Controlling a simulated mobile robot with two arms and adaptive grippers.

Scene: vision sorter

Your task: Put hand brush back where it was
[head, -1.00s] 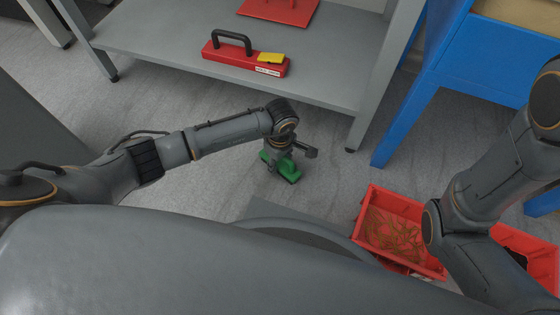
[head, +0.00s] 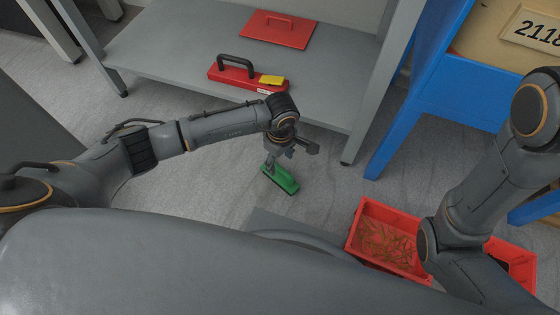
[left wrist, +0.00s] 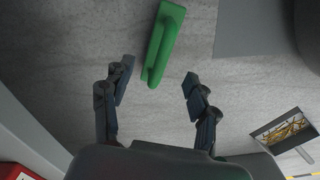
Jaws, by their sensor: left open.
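The green hand brush (head: 283,181) lies on the grey floor in front of the shelf unit. It also shows in the left wrist view (left wrist: 166,38), slanted, with its lower end just beyond the fingertips. My left gripper (head: 279,158) is just above and behind the brush in the head view. In the left wrist view the left gripper (left wrist: 157,76) is open, with its fingers spread wide and nothing between them. The brush seems apart from both fingers. My right arm is at the right of the head view; its gripper does not show.
A grey shelf (head: 160,48) holds a red case (head: 228,76) with a yellow item (head: 271,80) and a red plate (head: 280,36). A red bin (head: 357,225) with brown scraps stands on the floor near a blue table (head: 455,85). The left wrist view shows a scrap-filled tray (left wrist: 283,131).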

